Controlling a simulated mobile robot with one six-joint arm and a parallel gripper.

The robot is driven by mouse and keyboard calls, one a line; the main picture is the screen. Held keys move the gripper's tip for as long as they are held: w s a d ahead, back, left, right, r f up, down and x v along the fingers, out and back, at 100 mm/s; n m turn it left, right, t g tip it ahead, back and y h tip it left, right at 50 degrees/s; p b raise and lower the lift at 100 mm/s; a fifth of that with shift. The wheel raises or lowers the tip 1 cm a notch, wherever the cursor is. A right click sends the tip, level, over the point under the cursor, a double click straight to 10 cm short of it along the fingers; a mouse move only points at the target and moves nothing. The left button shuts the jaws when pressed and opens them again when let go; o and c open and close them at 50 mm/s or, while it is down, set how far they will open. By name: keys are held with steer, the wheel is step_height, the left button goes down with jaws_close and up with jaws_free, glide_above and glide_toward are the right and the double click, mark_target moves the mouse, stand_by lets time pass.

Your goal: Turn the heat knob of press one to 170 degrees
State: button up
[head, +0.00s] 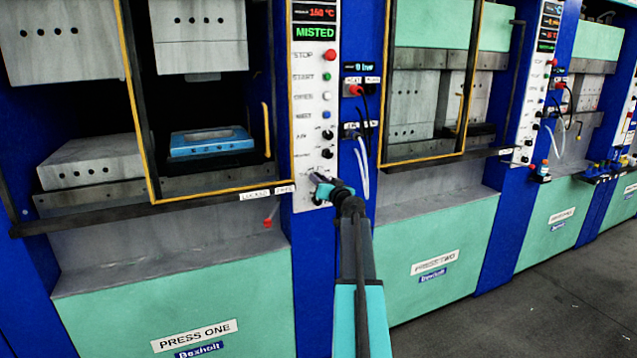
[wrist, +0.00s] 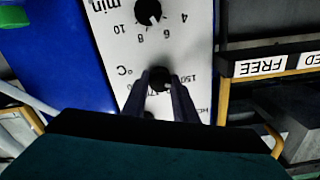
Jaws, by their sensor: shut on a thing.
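Press one (head: 194,336) is the left machine, with its name plate on the green front. Its white control panel (head: 312,90) has a red readout that seems to say 150 °C, above a green "MISTED" sign. The fingers hide part of the dial, and the pointer cannot be read.
A minutes knob (wrist: 148,12) is close to the heat knob on the same panel. Press one's yellow-edged guard (head: 140,110) and a "FREE" label (wrist: 260,67) are beside the panel. Cables (head: 363,160) hang on the blue column to the right. Press two (head: 435,262) stands further right.

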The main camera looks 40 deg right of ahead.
steer(key=shift+w+a+m+b, duration=0.1)
steer(key=shift+w+m+b, duration=0.1)
steer(key=shift+m+b, duration=0.2)
steer(key=m+b, duration=0.2)
steer(key=m, duration=1.4)
steer(key=shift+r+m, duration=0.15)
steer(key=shift+m, duration=0.15)
steer(key=o, duration=1)
steer(key=shift+o, duration=0.2)
